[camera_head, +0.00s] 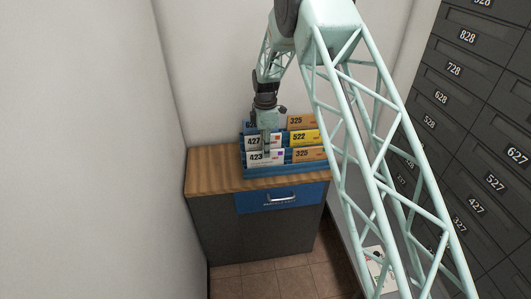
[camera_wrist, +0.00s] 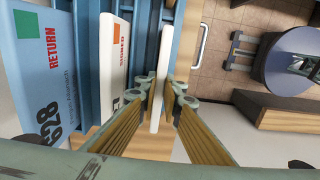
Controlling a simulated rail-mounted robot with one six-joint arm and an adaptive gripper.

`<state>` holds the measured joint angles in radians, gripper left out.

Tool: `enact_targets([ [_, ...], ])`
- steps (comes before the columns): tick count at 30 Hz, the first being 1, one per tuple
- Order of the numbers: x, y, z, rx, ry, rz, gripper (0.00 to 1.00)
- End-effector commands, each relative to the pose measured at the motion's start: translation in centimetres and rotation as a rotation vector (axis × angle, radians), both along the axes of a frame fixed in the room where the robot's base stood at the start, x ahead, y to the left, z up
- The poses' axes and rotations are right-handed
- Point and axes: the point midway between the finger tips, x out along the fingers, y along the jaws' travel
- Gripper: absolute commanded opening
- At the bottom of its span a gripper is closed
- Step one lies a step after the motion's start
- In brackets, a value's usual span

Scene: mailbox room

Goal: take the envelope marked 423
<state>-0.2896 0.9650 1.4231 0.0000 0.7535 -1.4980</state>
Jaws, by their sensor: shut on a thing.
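The white envelope marked 423 (camera_head: 258,159) stands upright in the front left slot of the blue rack (camera_head: 285,171). My gripper (camera_head: 267,148) comes down from above on it. In the wrist view my fingers (camera_wrist: 165,90) are on both sides of a thin white envelope seen edge-on (camera_wrist: 162,62), shut on it. Its face is turned out of sight there. The white envelope marked 427 (camera_head: 252,142) stands just behind, partly hidden by my gripper.
The rack also holds a yellow envelope 522 (camera_head: 305,137), brown envelopes 325 (camera_head: 299,121) and 323 (camera_head: 308,154), and a blue RETURN envelope (camera_wrist: 48,75). It sits on a wood-topped cabinet (camera_head: 208,180) by the walls. Dark numbered mailboxes (camera_head: 480,120) stand at right.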

Motion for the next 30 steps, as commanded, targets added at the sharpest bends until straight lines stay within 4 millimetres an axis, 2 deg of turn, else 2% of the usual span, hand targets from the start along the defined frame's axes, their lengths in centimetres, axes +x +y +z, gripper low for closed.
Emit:
enact_targets([
  [21, 0.0, 0.0, 3.6, 0.000, -0.001, 0.000, 0.00],
  [30, 0.0, 0.0, 4.3, 0.000, 0.000, 0.000, 0.00],
])
